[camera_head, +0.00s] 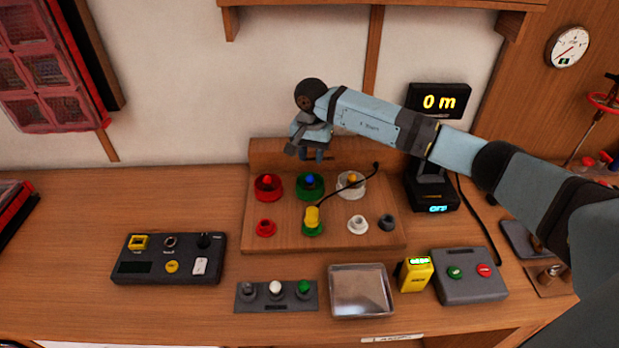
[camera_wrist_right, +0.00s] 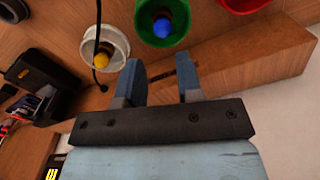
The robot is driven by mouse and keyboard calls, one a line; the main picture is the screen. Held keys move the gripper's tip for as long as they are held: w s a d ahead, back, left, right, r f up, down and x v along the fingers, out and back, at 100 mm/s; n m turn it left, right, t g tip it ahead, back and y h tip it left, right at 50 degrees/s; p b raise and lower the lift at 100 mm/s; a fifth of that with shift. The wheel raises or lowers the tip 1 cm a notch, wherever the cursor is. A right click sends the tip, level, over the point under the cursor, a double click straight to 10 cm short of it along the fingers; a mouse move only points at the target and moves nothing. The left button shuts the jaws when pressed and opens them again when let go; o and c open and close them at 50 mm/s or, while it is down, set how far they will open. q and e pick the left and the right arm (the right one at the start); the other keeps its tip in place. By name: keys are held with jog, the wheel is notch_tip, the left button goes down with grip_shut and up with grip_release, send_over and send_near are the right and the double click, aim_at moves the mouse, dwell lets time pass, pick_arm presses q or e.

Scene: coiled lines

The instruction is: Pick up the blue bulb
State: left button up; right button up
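The blue bulb (camera_head: 310,181) sits in a green socket (camera_head: 310,193) in the back row of the wooden board, between a red and a white socket. In the right wrist view the blue bulb (camera_wrist_right: 162,27) shows inside its green cup (camera_wrist_right: 178,38), beyond the fingertips. My right gripper (camera_head: 313,156) hangs just behind and above the bulb in the head view. In the wrist view its two fingers (camera_wrist_right: 159,68) are apart with nothing between them, and the bulb is not between them. My left gripper is in neither view.
A red bulb (camera_head: 266,181) and a yellow-orange bulb (camera_head: 351,178) stand in the neighbouring sockets. A black cable (camera_head: 347,184) runs from the yellow plug (camera_head: 312,217) across the board. The board's raised back (camera_head: 276,151) is close to the gripper.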

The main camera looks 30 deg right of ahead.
aim_at(310, 175)
jog(key=shift+f, duration=0.7)
jog(key=shift+w+f, duration=0.15)
jog(key=shift+f, duration=0.4)
notch_tip(310, 175, down, 5)
jog(key=shift+a+f+p, duration=0.1)
jog(key=shift+a+p, duration=0.05)
jog(key=shift+p, duration=0.65)
jog(key=c, duration=0.5)
jog(key=shift+c, duration=0.3)
notch_tip(310, 175, up, 20)
jog(key=b, duration=0.2)
jog(key=shift+b, duration=0.4)
